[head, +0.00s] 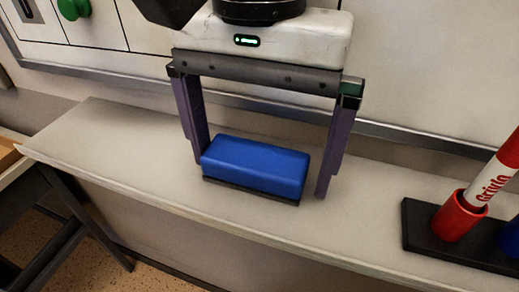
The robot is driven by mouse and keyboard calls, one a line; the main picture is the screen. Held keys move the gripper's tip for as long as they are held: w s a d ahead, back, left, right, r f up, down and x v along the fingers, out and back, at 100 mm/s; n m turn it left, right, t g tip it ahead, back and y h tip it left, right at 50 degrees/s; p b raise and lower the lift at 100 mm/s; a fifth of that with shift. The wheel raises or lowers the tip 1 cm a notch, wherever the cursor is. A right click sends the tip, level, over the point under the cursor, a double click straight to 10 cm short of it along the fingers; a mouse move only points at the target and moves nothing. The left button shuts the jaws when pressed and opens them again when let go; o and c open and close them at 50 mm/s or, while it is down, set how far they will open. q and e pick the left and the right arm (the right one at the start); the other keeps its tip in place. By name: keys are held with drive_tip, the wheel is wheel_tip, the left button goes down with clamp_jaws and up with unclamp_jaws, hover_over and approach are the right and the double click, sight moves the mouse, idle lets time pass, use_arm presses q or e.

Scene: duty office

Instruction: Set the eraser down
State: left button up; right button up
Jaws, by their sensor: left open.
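The eraser (255,166) is a blue block with a dark base. It rests flat on the light grey ledge (130,150) in the middle of the head view. My left gripper (262,180) comes down from above with one finger on each side of it. The jaws are open. The left finger's tip is very close to the eraser's left end; whether they touch I cannot tell. A gap shows between the right finger and the eraser's right end. My right gripper is not in view.
A black holder (422,226) stands on the ledge at the right, with a red cup (458,218) holding a white and red marker (496,176). A whiteboard (420,70) rises behind, with a green magnet (74,8). The ledge left of the eraser is clear.

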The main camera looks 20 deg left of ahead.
sight(259, 158)
use_arm(q)
wheel_tip(259, 158, up, 12)
drive_tip(key=p, duration=0.2)
drive_tip(key=shift+p, duration=0.4)
